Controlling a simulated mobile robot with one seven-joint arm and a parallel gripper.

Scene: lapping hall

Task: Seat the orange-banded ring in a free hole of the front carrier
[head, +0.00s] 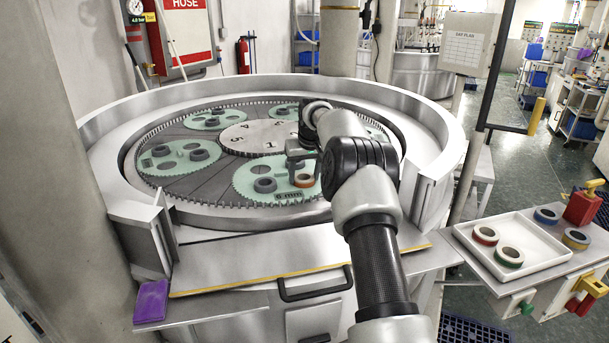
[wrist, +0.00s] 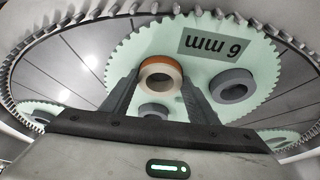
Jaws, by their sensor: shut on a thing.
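The orange-banded ring (head: 304,181) shows below my gripper (head: 303,163) in the head view, over the front carrier (head: 246,176). This carrier is a mint toothed disc marked "6 mm". In the wrist view the orange-banded ring (wrist: 161,62) lies between the fingertips of my gripper (wrist: 161,78), which is shut on it. Whether the ring touches the carrier or hangs just above it, I cannot tell. A grey ring (head: 265,185) sits on the carrier left of it. Another grey round part (wrist: 153,110) shows between the fingers; my arm hides part of the carrier.
Other mint carriers with grey rings surround the numbered centre plate (head: 258,136). A raised metal rim (head: 105,160) encloses the machine. At right a white tray (head: 545,262) holds a red-banded and a green-banded ring; blue-banded and yellow-banded rings lie outside it. A purple item (head: 151,301) lies front left.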

